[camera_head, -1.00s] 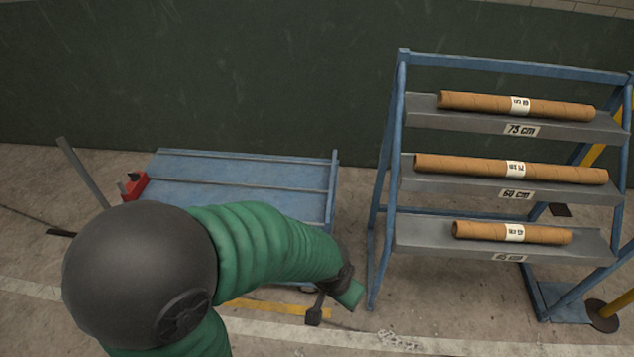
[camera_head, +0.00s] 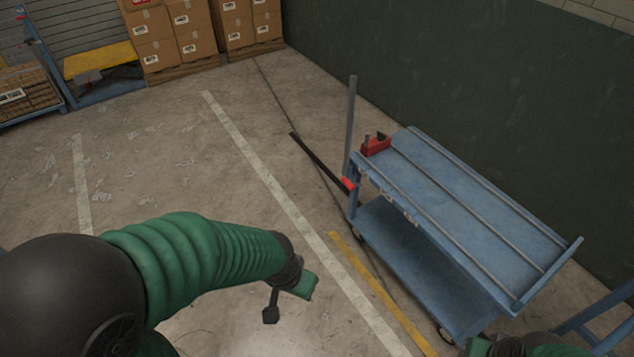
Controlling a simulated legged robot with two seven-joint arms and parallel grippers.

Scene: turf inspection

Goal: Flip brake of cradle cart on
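The blue two-deck cart (camera_head: 415,245), the only cart in view, stands at the right by the dark green wall; its decks look empty. A long black bar with a red end (camera_head: 347,185) slants out from the cart's left end; I cannot tell which part is the brake. My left gripper (camera_head: 290,298) hangs over the floor, left of the cart and apart from it; its opening is unclear. My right gripper (camera_head: 498,346) shows partly at the bottom edge, near the cart's lower right; its fingers are unclear.
An upright grey post (camera_head: 351,125) stands at the cart's left end. Cartons (camera_head: 180,35) are stacked at the back left beside shelving. A blue rack frame (camera_head: 595,325) shows at the lower right.

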